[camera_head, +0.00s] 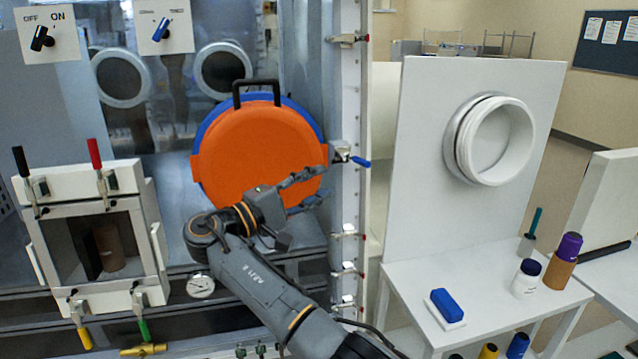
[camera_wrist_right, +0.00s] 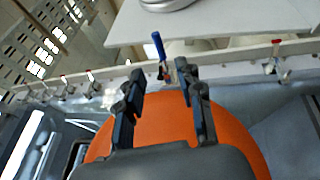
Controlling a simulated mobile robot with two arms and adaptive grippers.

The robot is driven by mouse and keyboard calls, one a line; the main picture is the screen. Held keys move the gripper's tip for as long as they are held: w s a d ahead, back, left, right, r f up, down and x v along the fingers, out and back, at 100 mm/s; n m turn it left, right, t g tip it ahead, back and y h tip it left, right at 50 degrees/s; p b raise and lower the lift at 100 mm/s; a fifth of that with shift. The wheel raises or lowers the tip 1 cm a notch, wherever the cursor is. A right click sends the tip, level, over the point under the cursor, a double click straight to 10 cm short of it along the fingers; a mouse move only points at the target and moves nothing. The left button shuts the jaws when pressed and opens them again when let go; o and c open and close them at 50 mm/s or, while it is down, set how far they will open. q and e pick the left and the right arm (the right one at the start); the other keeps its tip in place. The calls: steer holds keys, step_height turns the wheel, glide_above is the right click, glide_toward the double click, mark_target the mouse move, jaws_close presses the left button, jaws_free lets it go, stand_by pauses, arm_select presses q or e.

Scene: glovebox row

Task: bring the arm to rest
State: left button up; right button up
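My right arm (camera_head: 265,285) reaches up from the bottom of the head view. Its gripper (camera_head: 318,185) is in front of the lower right part of the round orange cover (camera_head: 255,150), near a blue-handled latch (camera_head: 350,159) on the metal frame. In the right wrist view the two fingers of the gripper (camera_wrist_right: 160,80) stand apart with nothing between them. The blue latch handle (camera_wrist_right: 158,45) shows beyond the fingertips, and the orange cover (camera_wrist_right: 235,135) lies behind the fingers. I cannot tell whether a finger touches the cover or the latch. My left gripper is not in view.
A small hatch box (camera_head: 90,205) with red, black, yellow and green handles stands at left. At right, a white table (camera_head: 400,275) holds a blue block (camera_head: 446,304), jars and an upright panel with a round white port (camera_head: 500,142). A gap separates table and frame.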

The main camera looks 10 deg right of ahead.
stand_by(0.3)
